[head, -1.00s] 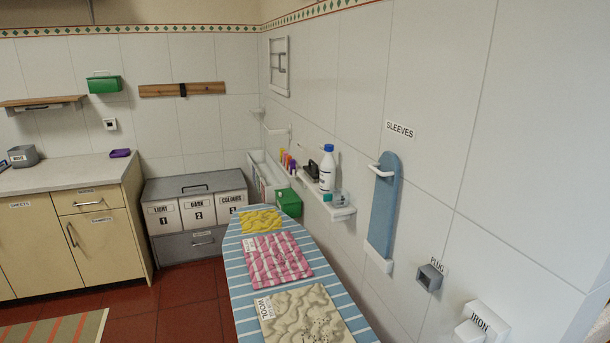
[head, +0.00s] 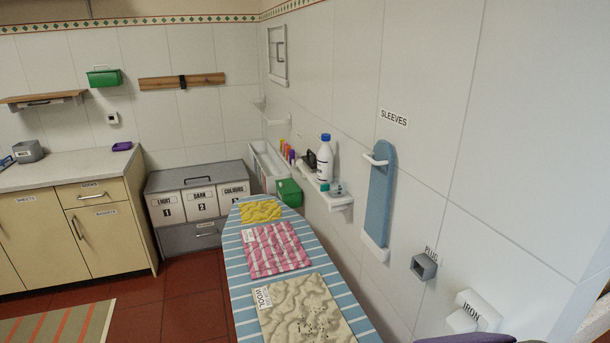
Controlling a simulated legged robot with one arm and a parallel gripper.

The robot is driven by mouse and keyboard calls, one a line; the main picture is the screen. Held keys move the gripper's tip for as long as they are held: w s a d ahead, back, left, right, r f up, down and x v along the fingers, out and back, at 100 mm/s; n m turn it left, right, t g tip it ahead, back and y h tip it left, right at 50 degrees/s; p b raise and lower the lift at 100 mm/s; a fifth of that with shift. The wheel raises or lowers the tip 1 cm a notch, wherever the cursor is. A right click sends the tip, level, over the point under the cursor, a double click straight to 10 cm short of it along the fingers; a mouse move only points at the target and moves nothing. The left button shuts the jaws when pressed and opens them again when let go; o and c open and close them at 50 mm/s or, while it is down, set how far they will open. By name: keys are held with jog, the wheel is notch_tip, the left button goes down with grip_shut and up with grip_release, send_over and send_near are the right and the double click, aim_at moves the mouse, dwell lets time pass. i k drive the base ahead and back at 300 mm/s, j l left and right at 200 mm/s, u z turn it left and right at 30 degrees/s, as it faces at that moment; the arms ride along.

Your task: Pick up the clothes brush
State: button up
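I cannot pick out the clothes brush for certain in the head view. A small dark object (head: 310,158) stands on the wall shelf (head: 338,199), left of a white bottle with a blue cap (head: 325,158); it is too small to tell what it is. A small purple item (head: 122,146) lies on the counter at the left, also too small to name. My gripper is not in view. A dark purple rounded shape (head: 466,339) shows at the bottom edge, right of the ironing board; most of it is cut off, and I cannot tell what it is.
A striped ironing board (head: 232,285) with yellow, pink and cream cloths runs along the right wall. A blue sleeve board (head: 381,200), a plug box (head: 424,267) and an iron holder (head: 478,308) are on that wall. Laundry bins (head: 190,238) stand behind. Red floor (head: 180,290) is open at left.

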aim_at(310, 161)
jog(key=j+u, duration=0.1)
jog(key=u, duration=0.3)
jog(key=j+u, duration=0.1)
jog(key=u, duration=0.35)
jog(key=j+u, duration=0.1)
jog(key=u, duration=0.3)
jog(key=i+j+u, duration=0.1)
jog(key=i+j, duration=0.5)
jog(key=j, duration=0.25)
jog(key=i+j, duration=0.65)
jog(key=j, duration=0.15)
jog(key=i+z, duration=0.3)
jog(key=i, duration=0.3)
jog(key=i+z, duration=0.35)
jog(key=i, duration=0.25)
jog(key=i+j+z, duration=0.3)
jog(key=i, duration=0.25)
jog(key=i+z, duration=0.25)
jog(key=z, duration=0.2)
jog(key=i+z, duration=0.25)
jog(key=z, duration=0.2)
jog(key=i+j+z, duration=0.15)
jog(key=z, duration=0.3)
jog(key=i+j+z, duration=0.25)
jog(key=z, duration=0.2)
jog(key=i, duration=0.1)
